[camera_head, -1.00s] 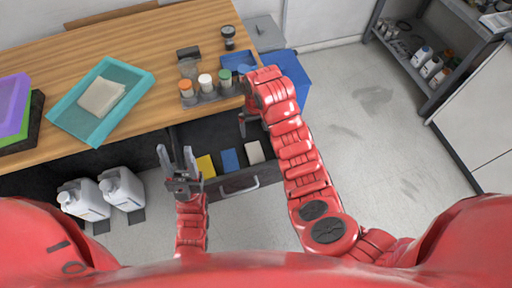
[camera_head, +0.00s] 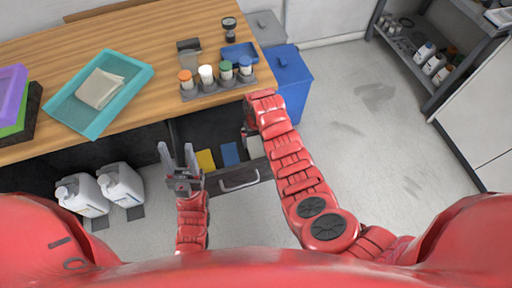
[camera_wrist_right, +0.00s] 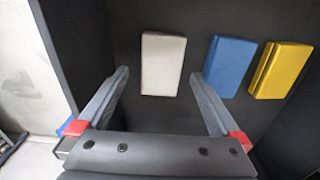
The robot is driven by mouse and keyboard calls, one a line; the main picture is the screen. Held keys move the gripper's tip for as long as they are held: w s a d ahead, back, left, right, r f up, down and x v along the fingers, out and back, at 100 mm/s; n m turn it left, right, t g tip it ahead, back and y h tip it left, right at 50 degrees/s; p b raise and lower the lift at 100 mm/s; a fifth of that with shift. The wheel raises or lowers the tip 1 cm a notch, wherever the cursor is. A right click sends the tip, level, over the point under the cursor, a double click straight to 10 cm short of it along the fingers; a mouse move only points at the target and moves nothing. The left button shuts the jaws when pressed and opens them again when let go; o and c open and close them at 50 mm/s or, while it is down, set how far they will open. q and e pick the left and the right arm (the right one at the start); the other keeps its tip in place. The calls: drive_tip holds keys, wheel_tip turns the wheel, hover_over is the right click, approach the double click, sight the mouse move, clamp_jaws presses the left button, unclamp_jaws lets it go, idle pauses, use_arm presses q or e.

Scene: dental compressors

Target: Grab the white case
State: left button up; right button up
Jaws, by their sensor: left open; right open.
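The white case (camera_wrist_right: 163,64) lies flat in the dark open drawer, beside a blue case (camera_wrist_right: 230,66) and a yellow case (camera_wrist_right: 280,70). In the head view the white case (camera_head: 255,146) is partly covered by my right gripper. My right gripper (camera_wrist_right: 160,85) is open above the drawer, its two fingers on either side of the white case's near end. I cannot tell whether they touch it. My left gripper (camera_head: 178,150) is open and empty in front of the desk, left of the yellow case (camera_head: 206,160) in the head view.
The open drawer's front (camera_head: 240,180) faces me below the wooden desk (camera_head: 150,50). On the desk are a teal tray (camera_head: 65,112) with a cloth and a rack (camera_head: 218,88) of several bottles. White jugs (camera_head: 120,185) stand at left; a blue bin (camera_head: 290,75) stands beyond my right arm.

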sight(256, 146)
drive_tip(key=shift+w+a+f, duration=0.15)
drive_tip(key=shift+f, duration=0.4)
drive_tip(key=shift+w+a+f, duration=0.1)
drive_tip(key=shift+f, duration=0.45)
drive_tip(key=shift+f+b, duration=0.3)
drive_tip(key=shift+f, duration=0.8)
drive_tip(key=c, duration=1.3)
drive_tip(key=shift+r, duration=0.15)
